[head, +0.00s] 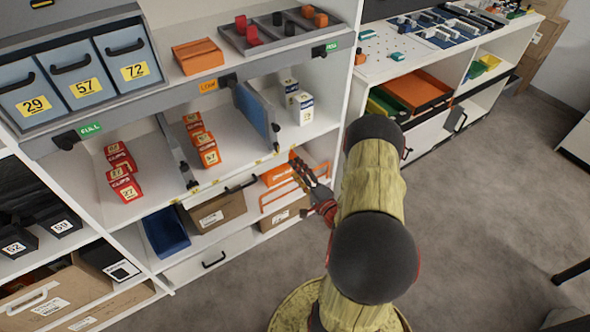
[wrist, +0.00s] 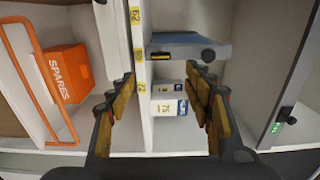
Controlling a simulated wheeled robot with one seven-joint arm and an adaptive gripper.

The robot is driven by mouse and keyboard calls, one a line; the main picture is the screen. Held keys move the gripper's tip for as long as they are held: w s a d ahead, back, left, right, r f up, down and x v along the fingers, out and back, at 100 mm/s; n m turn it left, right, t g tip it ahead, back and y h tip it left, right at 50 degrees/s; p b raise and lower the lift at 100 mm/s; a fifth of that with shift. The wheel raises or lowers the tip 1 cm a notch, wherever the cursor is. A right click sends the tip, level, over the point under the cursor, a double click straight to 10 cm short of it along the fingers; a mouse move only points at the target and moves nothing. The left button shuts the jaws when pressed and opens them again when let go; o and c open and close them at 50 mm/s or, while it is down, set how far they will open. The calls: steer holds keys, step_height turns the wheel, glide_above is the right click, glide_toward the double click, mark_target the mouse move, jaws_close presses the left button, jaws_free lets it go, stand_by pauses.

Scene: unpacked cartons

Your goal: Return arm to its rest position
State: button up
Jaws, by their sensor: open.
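My arm (head: 371,190) reaches out toward the shelf unit in the head view. My gripper (head: 305,170) is in front of the shelf edge, to the right of the middle shelf's dividers. In the wrist view my gripper (wrist: 165,105) has its two fingers wide apart with nothing held between them. A white and blue box (wrist: 169,107) shows beyond the gap, on the shelf. The same kind of box (head: 301,107) stands at the right of the middle shelf in the head view.
Orange boxes (head: 209,151) and red boxes (head: 124,184) stand on the middle shelf between dividers. A blue divider (head: 257,117) is left of the white boxes. An orange SPARES box (wrist: 66,73) is on the lower shelf. Grey floor (head: 480,190) at right is clear.

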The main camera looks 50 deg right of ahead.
stand_by(0.4)
steer(key=a+f+m+g+y, duration=0.1)
steer(key=a+f+g+y, duration=0.15)
steer(key=a+y, duration=0.7)
steer(key=s+a+r+n+g+y+p, duration=0.1)
steer(key=s+a+r+n+g+y, duration=0.25)
steer(key=a, duration=0.55)
steer(key=s+a+r+n+g+y, duration=0.1)
steer(key=s+a+r+n+g, duration=0.2)
steer(key=s+a+r+g, duration=0.4)
steer(key=s+a+r+n+g+h+p, duration=0.1)
steer(key=s+r+n+g+h+p, duration=0.25)
steer(key=s+r+n+h, duration=0.4)
steer(key=w+a+r+n+t+h, duration=0.1)
steer(key=a+r+n+t, duration=0.1)
steer(key=r, duration=0.8)
steer(key=w+a+r+n+t+h+p, duration=0.1)
steer(key=a+r+n, duration=0.3)
steer(key=r, duration=0.6)
steer(key=shift+a+r+n+t, duration=0.15)
steer(key=shift+a+n+t, duration=0.2)
steer(key=shift+n+t, duration=0.45)
